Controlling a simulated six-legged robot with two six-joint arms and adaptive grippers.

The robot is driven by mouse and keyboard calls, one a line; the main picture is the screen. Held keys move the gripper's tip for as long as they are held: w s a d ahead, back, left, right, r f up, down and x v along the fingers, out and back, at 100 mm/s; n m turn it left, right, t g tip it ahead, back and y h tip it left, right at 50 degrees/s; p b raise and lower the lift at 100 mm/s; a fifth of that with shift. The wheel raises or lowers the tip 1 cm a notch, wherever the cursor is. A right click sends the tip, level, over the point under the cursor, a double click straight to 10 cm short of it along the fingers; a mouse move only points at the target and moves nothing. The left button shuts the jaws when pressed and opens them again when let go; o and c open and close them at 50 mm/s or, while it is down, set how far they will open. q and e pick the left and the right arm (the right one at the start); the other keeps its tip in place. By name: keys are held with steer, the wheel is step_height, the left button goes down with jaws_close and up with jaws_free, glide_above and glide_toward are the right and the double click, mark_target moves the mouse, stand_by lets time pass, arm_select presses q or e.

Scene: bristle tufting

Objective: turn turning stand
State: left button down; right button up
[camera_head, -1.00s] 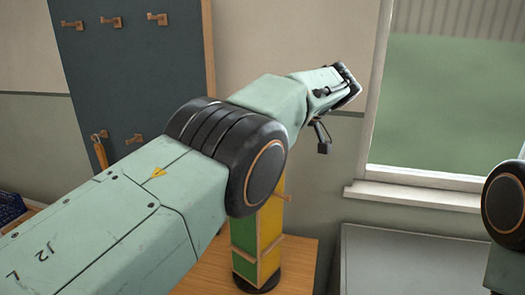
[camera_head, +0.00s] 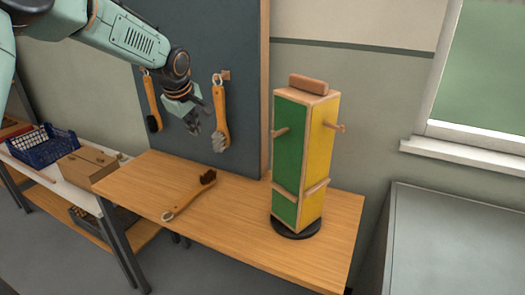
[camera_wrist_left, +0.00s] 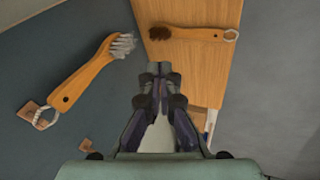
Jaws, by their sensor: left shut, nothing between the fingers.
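The turning stand (camera_head: 288,165) stands upright on the right part of the wooden table (camera_head: 245,215). It is a tall box with a green face and a yellow face showing, wooden pegs, ledges, a wooden block on top and a round black base (camera_head: 296,228). No brush hangs on the two faces I see; its other faces are hidden. My left gripper (camera_head: 194,126) is shut and empty, left of the stand and apart from it, in front of the dark board. It also shows in the left wrist view (camera_wrist_left: 160,70). My right gripper is out of view.
Two brushes, one dark-bristled (camera_head: 152,103) and one grey-bristled (camera_head: 220,115), hang on the dark board (camera_head: 235,40). A dark-bristled brush (camera_head: 185,198) lies on the table. A blue basket (camera_head: 42,147) stands on the left bench. A grey surface (camera_head: 450,245) is at right.

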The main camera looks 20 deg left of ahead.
arm_select(q)
steer(key=s+d+f+t+h+b, duration=0.2)
steer(key=d+f+h, duration=0.15)
steer(key=f, duration=0.25)
steer(key=s+d+r+t+h+b, duration=0.1)
steer(key=s+d+t, duration=0.2)
steer(key=d, duration=0.4)
steer(key=s+d+t+h, duration=0.2)
steer(key=s+d+t, duration=0.2)
steer(key=d, duration=0.3)
step_height(320, 180, up, 7)
steer(key=a+n+t+y, duration=0.1)
steer(key=a+t+y, duration=0.1)
steer(key=t+y, duration=0.15)
steer(key=shift+w+d+b, duration=0.75)
steer(key=shift+w, duration=4)
steer(key=shift+h, duration=0.4)
steer(key=s+d, duration=0.2)
steer(key=d, duration=0.1)
steer(key=shift+d+f, duration=0.2)
steer(key=shift+d, duration=0.05)
